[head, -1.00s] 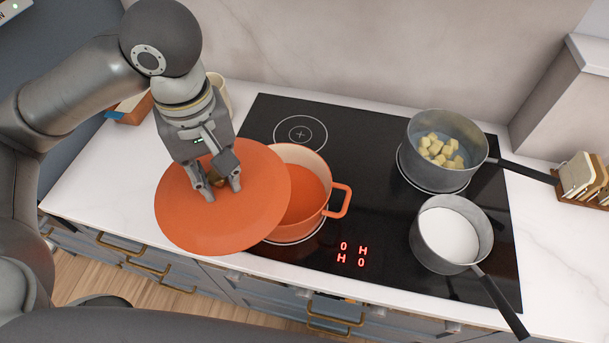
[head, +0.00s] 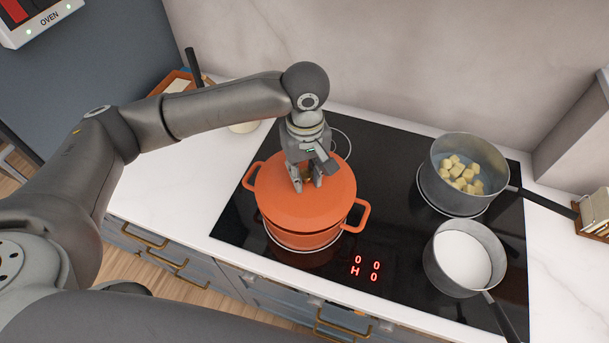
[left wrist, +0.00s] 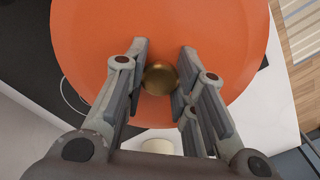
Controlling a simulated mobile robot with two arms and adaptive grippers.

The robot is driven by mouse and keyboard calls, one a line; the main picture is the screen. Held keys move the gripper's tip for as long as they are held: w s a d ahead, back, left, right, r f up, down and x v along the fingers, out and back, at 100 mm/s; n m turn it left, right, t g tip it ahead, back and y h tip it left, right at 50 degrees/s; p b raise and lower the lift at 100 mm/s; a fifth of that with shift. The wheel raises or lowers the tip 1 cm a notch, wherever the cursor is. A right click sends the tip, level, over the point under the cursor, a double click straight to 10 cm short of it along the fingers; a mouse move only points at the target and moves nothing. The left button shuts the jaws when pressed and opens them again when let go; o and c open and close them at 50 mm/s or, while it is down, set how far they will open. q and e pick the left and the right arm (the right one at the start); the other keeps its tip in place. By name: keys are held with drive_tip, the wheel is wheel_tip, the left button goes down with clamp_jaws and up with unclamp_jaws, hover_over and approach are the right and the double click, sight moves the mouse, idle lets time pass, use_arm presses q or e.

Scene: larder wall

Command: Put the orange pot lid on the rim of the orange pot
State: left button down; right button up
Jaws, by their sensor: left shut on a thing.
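The orange pot lid (head: 328,207) lies level over the orange pot (head: 300,239) on the hob and covers its opening. The pot's two side handles stick out beyond the lid. Lid and rim look lined up; I cannot tell whether they touch all the way round. My left gripper (head: 307,188) points down at the lid's middle, shut on its brass knob. The left wrist view shows the knob (left wrist: 159,78) between the fingers and the orange lid (left wrist: 215,35) beneath. The pot's inside is hidden. My right gripper is not in view.
A grey pot with pale cubes in water (head: 464,172) and a saucepan of white liquid (head: 461,258) stand at the right of the black hob (head: 390,200). Their handles point right and towards the front. The white counter (head: 165,200) left of the hob is mostly clear.

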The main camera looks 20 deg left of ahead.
sight(304, 174)
use_arm(q)
drive_tip(key=shift+f+p, duration=0.3)
drive_tip(key=shift+f, duration=0.7)
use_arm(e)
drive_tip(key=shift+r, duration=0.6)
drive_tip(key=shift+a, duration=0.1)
use_arm(q)
drive_tip(key=c, duration=1.2)
unclamp_jaws()
drive_tip(key=shift+s+f, duration=0.1)
drive_tip(key=shift+f, duration=0.05)
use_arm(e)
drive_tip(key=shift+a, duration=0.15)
use_arm(q)
drive_tip(key=shift+r, duration=0.4)
wheel_tip(304, 174, up, 11)
drive_tip(key=b, duration=0.3)
drive_tip(key=shift+f, duration=0.15)
drive_tip(key=shift+r, duration=0.4)
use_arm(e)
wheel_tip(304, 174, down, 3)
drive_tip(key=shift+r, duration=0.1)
